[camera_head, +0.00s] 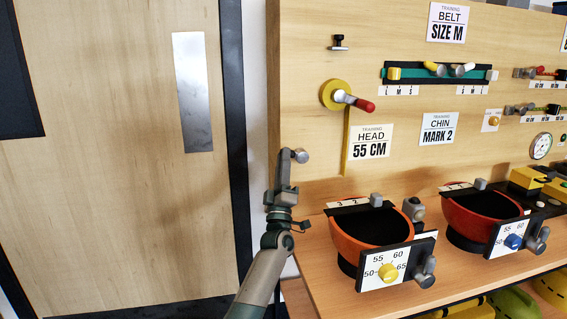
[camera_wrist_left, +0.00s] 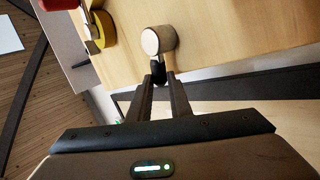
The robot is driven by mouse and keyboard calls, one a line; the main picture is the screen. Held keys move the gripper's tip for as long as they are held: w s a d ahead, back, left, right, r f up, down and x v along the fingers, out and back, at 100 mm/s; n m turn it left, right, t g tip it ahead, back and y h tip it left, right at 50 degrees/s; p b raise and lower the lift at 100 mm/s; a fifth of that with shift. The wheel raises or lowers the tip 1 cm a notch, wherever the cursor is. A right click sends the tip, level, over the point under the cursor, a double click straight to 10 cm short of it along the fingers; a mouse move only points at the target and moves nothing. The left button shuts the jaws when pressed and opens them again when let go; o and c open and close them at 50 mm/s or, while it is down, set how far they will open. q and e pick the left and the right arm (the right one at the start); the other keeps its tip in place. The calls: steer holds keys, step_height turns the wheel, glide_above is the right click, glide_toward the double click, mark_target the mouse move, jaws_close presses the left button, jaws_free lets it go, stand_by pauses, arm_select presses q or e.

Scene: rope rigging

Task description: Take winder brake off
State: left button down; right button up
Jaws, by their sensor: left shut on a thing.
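The winder is a yellow wheel (camera_head: 334,95) with a red-handled crank (camera_head: 362,104) on the upright wooden board, with a yellow strap (camera_head: 346,142) hanging below it. My left gripper (camera_head: 284,163) is at the board's left edge, below and left of the winder. Its fingers are shut on the dark stem (camera_wrist_left: 158,72) of a short grey metal knob (camera_wrist_left: 158,40); the knob (camera_head: 300,156) also shows in the head view. I cannot tell whether this knob is the winder brake. In the left wrist view the yellow wheel (camera_wrist_left: 103,28) is at upper left. My right gripper is not in view.
A small black peg (camera_head: 339,42) is above the winder. An orange bowl (camera_head: 354,245) and a red bowl (camera_head: 466,235) with dials stand on the bench, right of my arm. Belt sliders (camera_head: 438,74) are at upper right. A wooden door (camera_head: 110,220) is at left.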

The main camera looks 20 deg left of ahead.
arm_select(q)
steer(key=shift+f, duration=0.2)
steer(key=c, duration=1.9)
jaws_free()
steer(key=shift+r, duration=0.1)
steer(key=shift+s, duration=0.15)
steer(key=v, duration=0.7)
steer(key=shift+f, duration=0.2)
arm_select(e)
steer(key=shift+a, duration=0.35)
arm_select(q)
steer(key=shift+s, duration=0.1)
